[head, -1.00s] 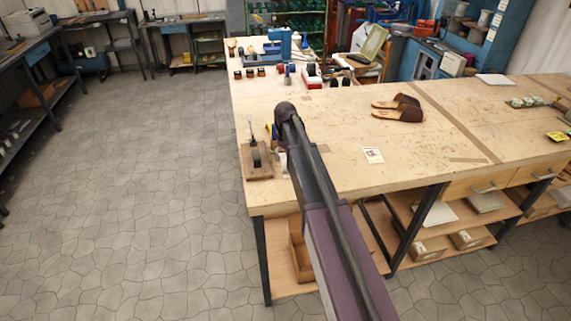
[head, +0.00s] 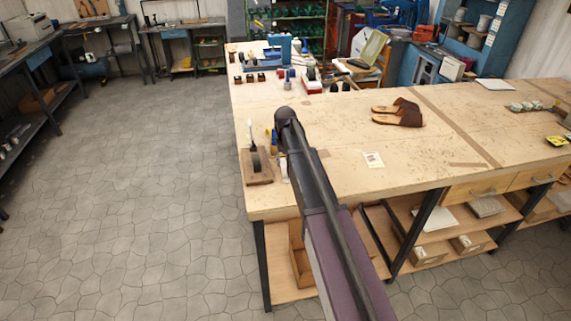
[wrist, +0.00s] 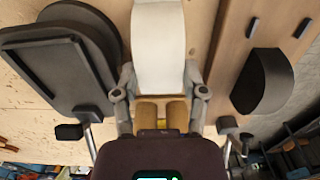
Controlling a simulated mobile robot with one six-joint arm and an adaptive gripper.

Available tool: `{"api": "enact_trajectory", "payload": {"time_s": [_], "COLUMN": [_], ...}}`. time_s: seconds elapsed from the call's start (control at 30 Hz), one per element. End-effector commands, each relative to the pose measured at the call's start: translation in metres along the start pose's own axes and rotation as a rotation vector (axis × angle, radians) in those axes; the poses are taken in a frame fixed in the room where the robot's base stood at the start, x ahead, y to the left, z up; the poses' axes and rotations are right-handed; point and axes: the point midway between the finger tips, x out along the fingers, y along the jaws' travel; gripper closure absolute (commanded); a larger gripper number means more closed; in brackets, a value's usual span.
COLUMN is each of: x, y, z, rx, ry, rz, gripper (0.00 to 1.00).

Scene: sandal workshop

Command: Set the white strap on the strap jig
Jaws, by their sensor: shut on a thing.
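The white strap (wrist: 158,45) is a broad band held in my gripper (wrist: 161,108), which is shut on its near end in the wrist view. The strap extends from the fingertips to the top edge of that view. The strap jig, a wooden board (wrist: 232,40) with a black rounded form (wrist: 265,85) and two small dark pegs, lies right of the strap. The strap looks apart from the black form. In the head view the jig (head: 250,179) sits at the bench's left edge; my arm hides most of the gripper there, and a white piece shows beside the jig.
Brown sandals (head: 398,113) and a small card (head: 373,160) lie on the bench (head: 335,120). Blue and yellow handled tools (head: 273,138) stand just behind the jig. Bottles, a blue press (head: 278,47) and boxes crowd the far end. The bench middle is mostly clear.

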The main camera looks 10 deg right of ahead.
Motion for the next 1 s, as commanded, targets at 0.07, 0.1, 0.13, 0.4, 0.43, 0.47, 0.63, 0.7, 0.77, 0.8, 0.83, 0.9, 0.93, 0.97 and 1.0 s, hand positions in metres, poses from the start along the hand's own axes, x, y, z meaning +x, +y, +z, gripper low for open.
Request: {"api": "enact_trajectory", "payload": {"time_s": [0.07,0.1,0.13,0.4,0.43,0.47,0.63,0.7,0.77,0.8,0.83,0.9,0.93,0.97,1.0], "x": [-0.001,-0.002,-0.003,-0.016,-0.018,-0.021,-0.035,-0.041,-0.038,-0.038,-0.039,-0.040,-0.041,-0.042,-0.043], "y": [0.000,0.000,0.000,0.000,0.000,0.000,0.000,0.000,0.000,0.000,-0.001,-0.001,-0.001,-0.001,-0.001], "z": [0.000,0.000,0.000,0.000,0.000,0.000,0.000,0.000,0.020,0.029,0.036,0.052,0.059,0.066,0.075], "rx": [0.000,0.000,0.000,0.000,0.000,0.000,0.000,0.000,0.000,0.000,0.000,0.000,0.000,0.000,0.000], "ry": [0.000,0.000,0.000,0.000,0.000,0.000,0.000,0.000,0.000,0.000,0.000,0.000,0.000,0.000,0.000], "rz": [0.000,0.000,0.000,0.000,0.000,0.000,0.000,0.000,0.000,0.000,0.000,0.000,0.000,0.000,0.000], "gripper": [0.76,0.76,0.76,0.76,0.76,0.76,0.76,0.76,0.76,0.76,0.76,0.76,0.76,0.76,0.76]}}
